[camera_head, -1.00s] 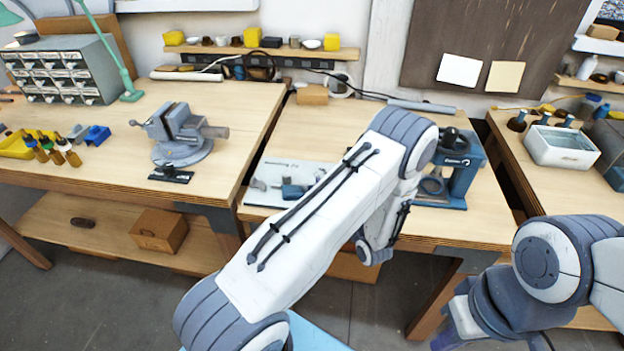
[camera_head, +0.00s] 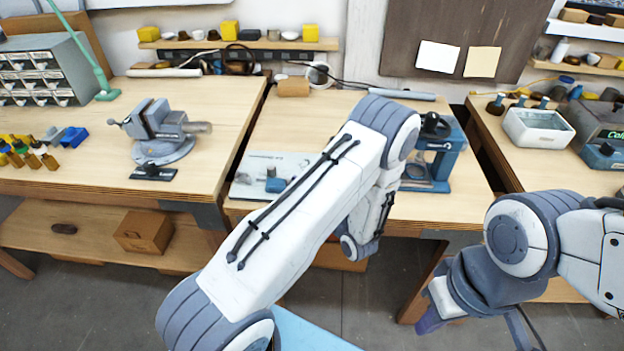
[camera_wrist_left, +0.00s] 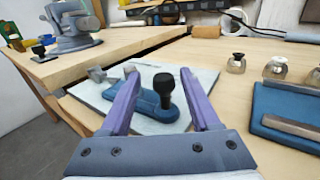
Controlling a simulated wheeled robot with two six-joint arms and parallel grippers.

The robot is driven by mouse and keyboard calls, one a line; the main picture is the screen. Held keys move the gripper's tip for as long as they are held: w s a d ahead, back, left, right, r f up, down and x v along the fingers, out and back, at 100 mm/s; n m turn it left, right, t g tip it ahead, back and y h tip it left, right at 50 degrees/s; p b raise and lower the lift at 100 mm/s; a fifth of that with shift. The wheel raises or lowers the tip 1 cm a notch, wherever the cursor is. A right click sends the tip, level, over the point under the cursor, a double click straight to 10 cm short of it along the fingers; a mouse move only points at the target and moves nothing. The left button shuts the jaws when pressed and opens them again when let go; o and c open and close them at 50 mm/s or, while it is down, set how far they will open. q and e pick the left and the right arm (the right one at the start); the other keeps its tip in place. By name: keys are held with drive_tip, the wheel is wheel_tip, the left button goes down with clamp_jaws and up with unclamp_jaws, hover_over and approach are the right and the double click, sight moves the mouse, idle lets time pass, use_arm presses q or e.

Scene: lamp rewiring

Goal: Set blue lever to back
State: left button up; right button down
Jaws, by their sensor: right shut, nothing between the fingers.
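The blue lever (camera_wrist_left: 155,106) is a blue body with an upright black knob (camera_wrist_left: 166,84) on a pale plate (camera_wrist_left: 206,80) on the middle bench. In the head view its blue part (camera_head: 275,184) shows just left of my left arm, which hides the rest. My left gripper (camera_wrist_left: 158,73) is open in the left wrist view, its purple fingers on either side of the lever, with nothing gripped. Whether the fingers touch it I cannot tell. My right gripper (camera_head: 432,318) is shut and empty, low in front of the benches at the right.
A blue press-like stand (camera_head: 444,152) is right of the plate. A vise (camera_head: 160,132) stands on the left bench. A white bin (camera_head: 538,130) stands on the right bench. Dark-topped metal pieces (camera_wrist_left: 275,68) and a blue block (camera_wrist_left: 290,112) lie right of the plate.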

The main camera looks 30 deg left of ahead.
use_arm(q)
drive_tip(key=shift+d, duration=0.15)
drive_tip(key=shift+d+f, duration=0.1)
drive_tip(key=shift+d, duration=0.1)
drive_tip(key=b+v, duration=0.2)
drive_tip(key=v, duration=0.8)
drive_tip(key=shift+b, duration=0.3)
drive_tip(key=shift+s, duration=0.1)
